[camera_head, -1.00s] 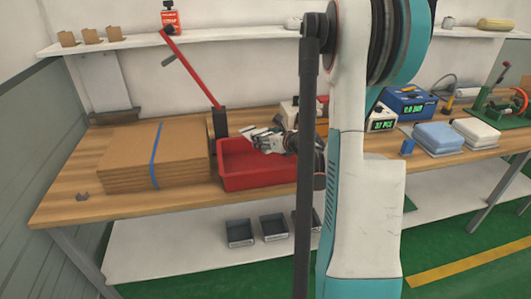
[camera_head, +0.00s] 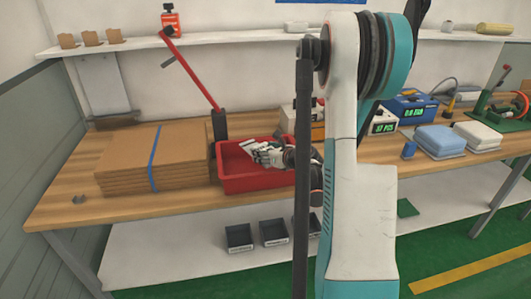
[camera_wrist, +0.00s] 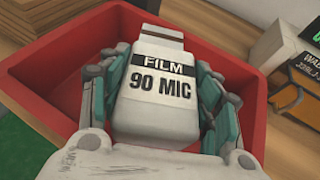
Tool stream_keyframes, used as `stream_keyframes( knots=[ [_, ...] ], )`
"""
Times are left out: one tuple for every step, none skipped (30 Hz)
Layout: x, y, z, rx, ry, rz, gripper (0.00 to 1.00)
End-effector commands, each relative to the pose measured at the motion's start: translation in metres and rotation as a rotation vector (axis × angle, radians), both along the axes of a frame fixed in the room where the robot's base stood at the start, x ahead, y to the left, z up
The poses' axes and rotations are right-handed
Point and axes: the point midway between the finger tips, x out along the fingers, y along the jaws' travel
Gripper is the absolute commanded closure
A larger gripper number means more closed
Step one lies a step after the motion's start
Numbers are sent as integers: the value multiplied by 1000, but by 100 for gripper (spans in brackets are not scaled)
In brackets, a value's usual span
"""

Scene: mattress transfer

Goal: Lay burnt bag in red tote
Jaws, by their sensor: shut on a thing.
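The red tote (camera_head: 245,183) stands on the wooden bench, with its front and side walls in clear view. My gripper (camera_head: 262,154) is over the tote's inside, its fingers low between the walls. It is shut on a pale bag (camera_wrist: 162,75) marked "FILM 90 MIC", with a fingers' row on each side of it. A brown-grey strip shows at the bag's far end. In the wrist view, the red tote (camera_wrist: 40,92) surrounds the bag. Whether the bag touches the tote floor cannot be told. My arm hides the tote's right end in the head view.
Stacked brown cardboard (camera_head: 130,170) with a blue strap lies left of the tote. A red lever (camera_head: 190,70) rises behind it. Blue and white folded stacks (camera_head: 437,138) lie to the right. Dark bins (camera_head: 239,238) stand on the lower shelf.

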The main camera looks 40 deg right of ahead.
Motion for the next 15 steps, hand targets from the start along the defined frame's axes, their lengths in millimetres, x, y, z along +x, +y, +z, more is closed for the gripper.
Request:
stream_keyframes(
  knots=[
    [0, 0, -3, 0, 0, 0, 69],
    [0, 0, -1, 0, 0, 0, 35],
    [0, 0, -1, 0, 0, 0, 26],
    [0, 0, -1, 0, 0, 0, 22],
    [0, 0, -1, 0, 0, 0, 22],
    [0, 0, -1, 0, 0, 0, 22],
    [0, 0, -1, 0, 0, 0, 22],
    [0, 0, -1, 0, 0, 0, 22],
    [0, 0, -1, 0, 0, 0, 22],
    [0, 0, -1, 0, 0, 0, 22],
    [0, 0, -1, 0, 0, 0, 22],
    [0, 0, -1, 0, 0, 0, 22],
    [0, 0, -1, 0, 0, 0, 22],
    [0, 0, 0, 0, 0, 0, 22],
    [0, 0, 0, 0, 0, 0, 22]
  ],
)
